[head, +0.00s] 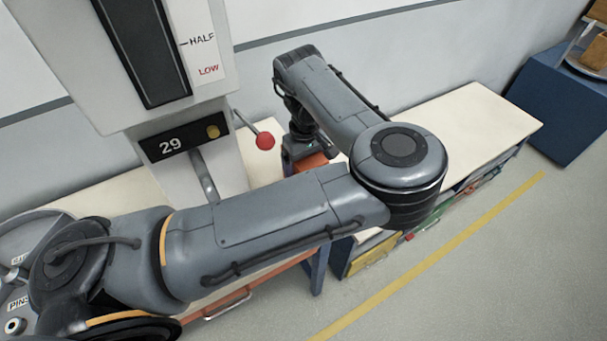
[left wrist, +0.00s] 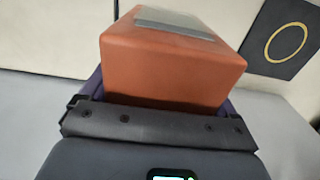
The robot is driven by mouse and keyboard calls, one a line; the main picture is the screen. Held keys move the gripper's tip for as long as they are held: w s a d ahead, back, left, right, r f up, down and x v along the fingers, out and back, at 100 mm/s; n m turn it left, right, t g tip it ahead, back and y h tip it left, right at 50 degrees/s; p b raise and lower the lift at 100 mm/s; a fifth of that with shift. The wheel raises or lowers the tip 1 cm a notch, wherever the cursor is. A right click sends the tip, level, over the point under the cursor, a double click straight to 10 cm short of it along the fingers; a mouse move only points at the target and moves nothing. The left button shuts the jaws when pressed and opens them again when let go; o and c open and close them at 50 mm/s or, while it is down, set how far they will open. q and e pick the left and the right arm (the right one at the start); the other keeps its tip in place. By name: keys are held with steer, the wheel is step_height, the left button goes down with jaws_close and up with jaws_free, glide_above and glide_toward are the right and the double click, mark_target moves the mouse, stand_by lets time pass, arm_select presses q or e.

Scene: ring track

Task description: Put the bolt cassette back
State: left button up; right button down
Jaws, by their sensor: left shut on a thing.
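An orange block-shaped cassette (left wrist: 172,68) with a grey plate on its top fills the middle of the left wrist view. My left gripper (left wrist: 165,98) is shut on it, with a dark finger at each side. In the head view my left gripper (head: 300,150) is small and partly hidden behind my own arm, near the bench. A bit of orange (head: 311,162) shows just below it there. What lies under the cassette is hidden. My right gripper is in neither view.
A white dispenser (head: 215,120) marked 29 stands at the left, with a red-knobbed lever (head: 264,141) sticking out. The cream bench top (head: 470,120) at the right is clear, with coloured bins below. A dark panel with a yellow ring (left wrist: 284,42) shows in the wrist view.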

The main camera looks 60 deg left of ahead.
arm_select(q)
steer(key=shift+f+b, duration=0.55)
steer(key=shift+f, duration=1.55)
steer(key=shift+f, duration=0.1)
steer(key=o, duration=0.9)
step_height(320, 180, up, 12)
steer(key=p, duration=0.3)
